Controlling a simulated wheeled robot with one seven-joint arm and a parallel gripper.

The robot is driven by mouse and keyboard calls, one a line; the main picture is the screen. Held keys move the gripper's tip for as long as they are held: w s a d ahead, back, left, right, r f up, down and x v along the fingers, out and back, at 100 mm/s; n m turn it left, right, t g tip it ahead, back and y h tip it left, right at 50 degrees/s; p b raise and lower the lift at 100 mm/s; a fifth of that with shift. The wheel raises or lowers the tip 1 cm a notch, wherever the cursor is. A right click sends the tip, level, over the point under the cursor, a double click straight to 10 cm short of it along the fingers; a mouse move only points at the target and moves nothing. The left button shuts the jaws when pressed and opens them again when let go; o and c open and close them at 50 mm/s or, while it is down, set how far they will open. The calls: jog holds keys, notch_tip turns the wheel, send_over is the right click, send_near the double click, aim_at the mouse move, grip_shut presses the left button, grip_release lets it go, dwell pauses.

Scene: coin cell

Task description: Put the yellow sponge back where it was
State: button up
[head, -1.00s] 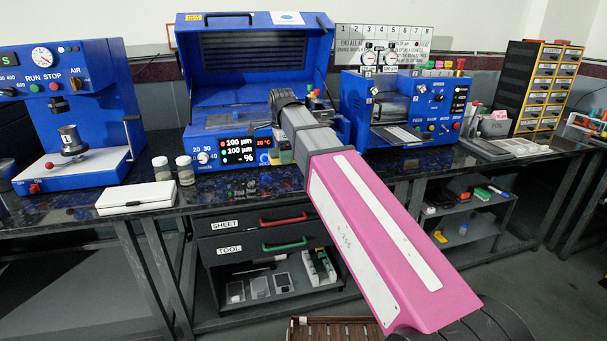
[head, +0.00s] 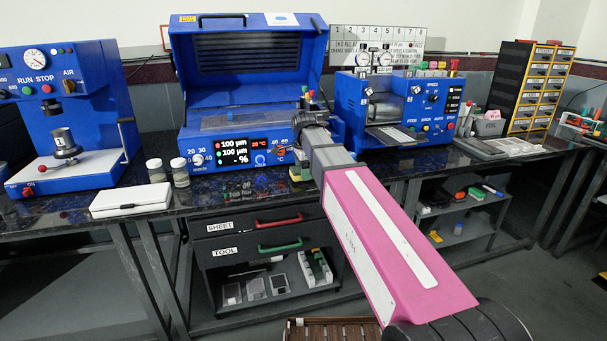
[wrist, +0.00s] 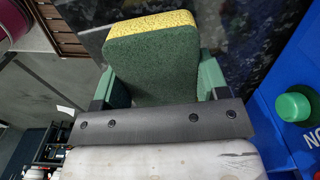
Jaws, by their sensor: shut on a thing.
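The yellow sponge (wrist: 155,60) is in the wrist view, with a dark green scouring face toward the camera and a yellow edge at the top. My gripper (wrist: 161,82) is shut on it, with a green finger at each side. In the head view my arm reaches the front edge of the bench, in front of the middle blue machine. There my gripper (head: 302,165) is small and partly hidden by my wrist, and the sponge is hard to tell apart from it.
The dark speckled bench (head: 225,194) carries a blue press (head: 95,100), the open-lidded machine (head: 190,90), and another blue machine (head: 355,125). Two jars (head: 179,172) and a white case (head: 131,199) stand left. A green knob (wrist: 293,106) on blue is close right in the wrist view.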

jog(key=shift+f, duration=0.55)
jog(key=shift+f, duration=0.1)
jog(key=o, duration=1)
jog(key=shift+c, duration=0.2)
notch_tip(320, 180, up, 12)
